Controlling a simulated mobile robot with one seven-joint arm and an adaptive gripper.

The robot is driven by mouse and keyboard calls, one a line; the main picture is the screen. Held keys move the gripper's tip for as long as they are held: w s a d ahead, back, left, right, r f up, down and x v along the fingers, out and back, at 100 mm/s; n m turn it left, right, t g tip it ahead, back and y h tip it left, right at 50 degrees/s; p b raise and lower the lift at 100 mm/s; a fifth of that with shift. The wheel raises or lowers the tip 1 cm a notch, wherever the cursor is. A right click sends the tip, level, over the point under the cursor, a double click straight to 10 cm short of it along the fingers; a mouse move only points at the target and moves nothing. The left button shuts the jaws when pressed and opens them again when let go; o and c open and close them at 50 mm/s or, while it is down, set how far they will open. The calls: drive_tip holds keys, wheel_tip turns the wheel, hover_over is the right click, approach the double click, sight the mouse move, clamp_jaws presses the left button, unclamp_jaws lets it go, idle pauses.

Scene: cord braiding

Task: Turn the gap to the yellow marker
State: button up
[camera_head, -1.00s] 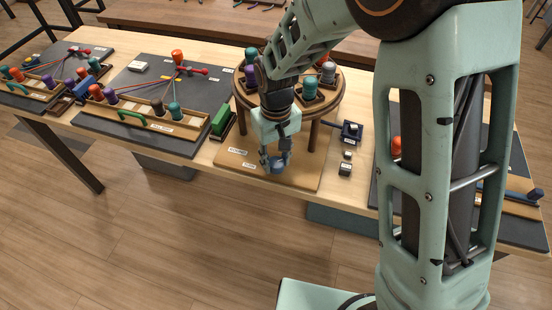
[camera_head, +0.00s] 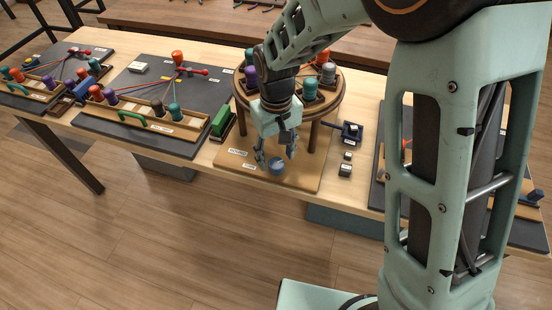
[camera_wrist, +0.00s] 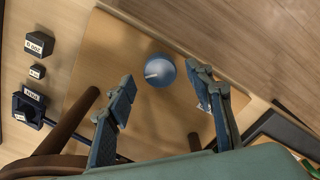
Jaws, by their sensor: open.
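A blue-grey round knob (camera_head: 277,167) sits on the front of the wooden base board (camera_head: 232,160). In the wrist view, a short white line marks the top of the knob (camera_wrist: 160,70). My gripper (camera_head: 276,155) is open and empty just above the knob, its two fingers spread to either side. In the wrist view, the fingers (camera_wrist: 159,77) stand apart from the knob. Behind it a round wooden braiding stand (camera_head: 338,99) carries several coloured bobbins. My arm hides part of its top. I cannot clearly make out the gap or a yellow marker.
A small dark blue holder (camera_head: 349,131) and small labelled blocks (camera_head: 345,169) lie right of the base board. A green block (camera_head: 221,121) and a grey board (camera_head: 120,80) with corded pegs are to the left. The stand's legs (camera_head: 313,136) rise close behind my gripper.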

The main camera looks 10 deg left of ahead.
sight(276, 163)
wheel_tip(276, 163, up, 10)
drive_tip(key=shift+f, duration=0.15)
idle(0.5)
